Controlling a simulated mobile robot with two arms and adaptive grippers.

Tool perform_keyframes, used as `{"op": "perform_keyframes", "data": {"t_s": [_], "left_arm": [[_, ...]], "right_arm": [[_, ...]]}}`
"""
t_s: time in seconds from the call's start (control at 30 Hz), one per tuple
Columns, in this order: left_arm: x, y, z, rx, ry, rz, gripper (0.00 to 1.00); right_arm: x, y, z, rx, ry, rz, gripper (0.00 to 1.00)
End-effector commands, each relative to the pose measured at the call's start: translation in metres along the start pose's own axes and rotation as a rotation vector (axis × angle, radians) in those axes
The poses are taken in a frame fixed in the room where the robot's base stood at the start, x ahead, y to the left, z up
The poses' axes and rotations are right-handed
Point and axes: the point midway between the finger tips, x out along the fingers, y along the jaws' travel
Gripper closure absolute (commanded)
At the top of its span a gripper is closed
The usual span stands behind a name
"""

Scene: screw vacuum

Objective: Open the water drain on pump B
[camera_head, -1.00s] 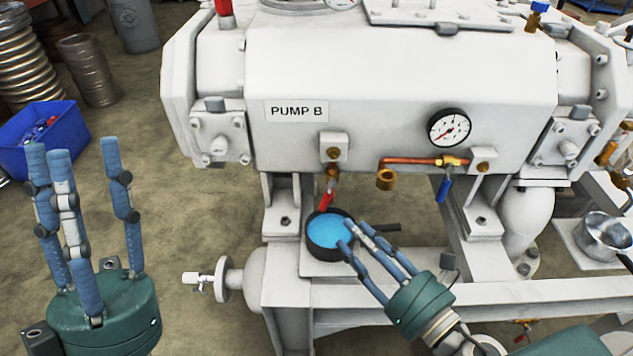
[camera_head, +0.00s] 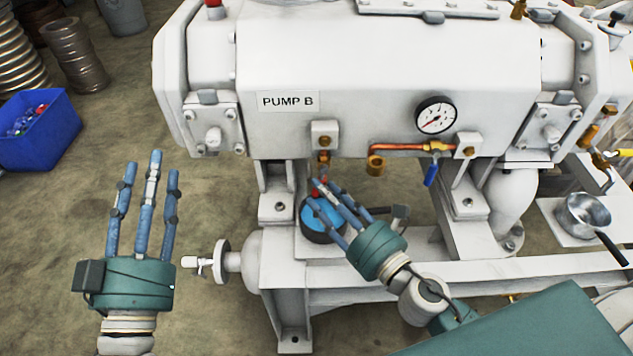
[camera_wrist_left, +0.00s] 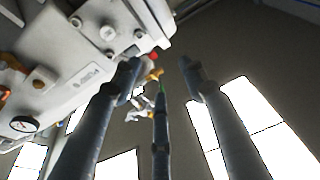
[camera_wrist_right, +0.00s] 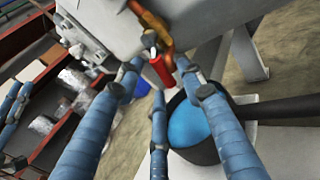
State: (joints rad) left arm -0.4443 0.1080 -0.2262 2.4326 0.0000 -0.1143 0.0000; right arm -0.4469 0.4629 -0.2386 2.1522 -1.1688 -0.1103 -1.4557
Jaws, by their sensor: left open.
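Pump B (camera_head: 395,70) is a white machine with a "PUMP B" label. Under its left port hangs a brass drain valve (camera_head: 324,158), its red handle mostly hidden by my right fingers in the head view. In the right wrist view the red handle (camera_wrist_right: 161,70) hangs down between the spread fingertips. I cannot tell whether they touch it. My right gripper (camera_head: 319,191) is open over a dark pan of blue liquid (camera_head: 318,232), just below the valve. My left gripper (camera_head: 150,168) is open and empty, left of the pump, fingers pointing up.
A second valve with a blue handle (camera_head: 431,174) and copper pipe sits right of the drain valve, under a gauge (camera_head: 436,115). A white side valve (camera_head: 198,262) sticks out left of the frame. A blue bin (camera_head: 38,138) and a metal saucepan (camera_head: 583,213) stand apart.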

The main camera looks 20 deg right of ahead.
Motion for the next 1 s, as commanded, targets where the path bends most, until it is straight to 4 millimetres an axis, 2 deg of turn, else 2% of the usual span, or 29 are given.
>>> {"op": "perform_keyframes", "data": {"t_s": [0.1,0.27,0.63,0.83,1.0], "left_arm": [[-0.002,-0.002,0.018,0.003,-0.085,-0.005,0.57],[-0.004,-0.004,0.034,0.005,-0.156,-0.008,0.57],[-0.006,-0.005,0.040,0.005,-0.181,-0.010,0.57],[-0.006,-0.005,0.040,0.005,-0.180,-0.010,0.57],[-0.006,-0.005,0.040,0.005,-0.179,-0.010,0.57]], "right_arm": [[0.015,0.000,0.002,-0.001,-0.002,0.001,0.62],[0.027,0.000,0.001,-0.001,0.000,0.001,0.62],[0.031,0.000,0.000,0.000,0.001,0.000,0.62],[0.031,0.000,0.000,0.000,0.001,0.000,1.00],[0.031,0.000,0.000,0.000,0.001,0.000,1.00]]}}
